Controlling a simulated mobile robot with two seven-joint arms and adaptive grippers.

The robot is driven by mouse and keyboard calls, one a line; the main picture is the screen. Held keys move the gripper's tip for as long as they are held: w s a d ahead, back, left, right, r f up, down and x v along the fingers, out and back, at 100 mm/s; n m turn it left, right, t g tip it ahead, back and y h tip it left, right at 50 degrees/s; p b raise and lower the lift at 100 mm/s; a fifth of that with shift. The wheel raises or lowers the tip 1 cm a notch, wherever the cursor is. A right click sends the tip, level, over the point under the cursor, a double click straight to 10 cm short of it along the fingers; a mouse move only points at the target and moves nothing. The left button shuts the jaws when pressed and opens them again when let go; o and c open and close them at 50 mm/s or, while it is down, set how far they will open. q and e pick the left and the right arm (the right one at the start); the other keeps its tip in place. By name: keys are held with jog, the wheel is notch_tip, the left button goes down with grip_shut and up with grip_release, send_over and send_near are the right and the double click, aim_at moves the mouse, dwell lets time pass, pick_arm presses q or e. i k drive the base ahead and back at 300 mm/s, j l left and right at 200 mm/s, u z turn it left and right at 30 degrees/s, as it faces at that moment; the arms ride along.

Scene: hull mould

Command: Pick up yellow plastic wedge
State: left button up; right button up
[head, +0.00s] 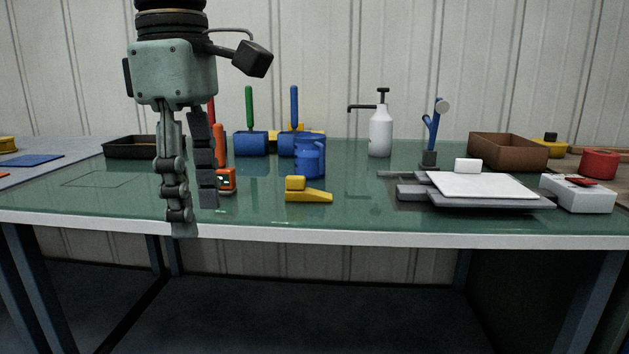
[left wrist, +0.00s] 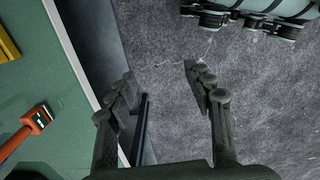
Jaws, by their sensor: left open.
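The yellow plastic wedge (head: 308,192) lies on the green tabletop near its front edge in the head view, with a raised block at its left end and a thin slope to the right. My left gripper (head: 192,210) hangs pointing down to the left of the wedge, apart from it, near the table's front edge. Its fingers are apart with nothing between them. In the left wrist view my left gripper (left wrist: 158,75) shows over grey floor beside the table edge. A yellow piece, apparently the wedge (left wrist: 8,43), is cut off at the left.
An orange-handled tool with a display (head: 227,180) lies behind the gripper. A scale with a white plate (head: 480,186) is at right. The tabletop (head: 350,220) before the wedge is clear.

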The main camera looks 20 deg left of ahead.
aim_at(296, 190)
jog(key=i, duration=1.05)
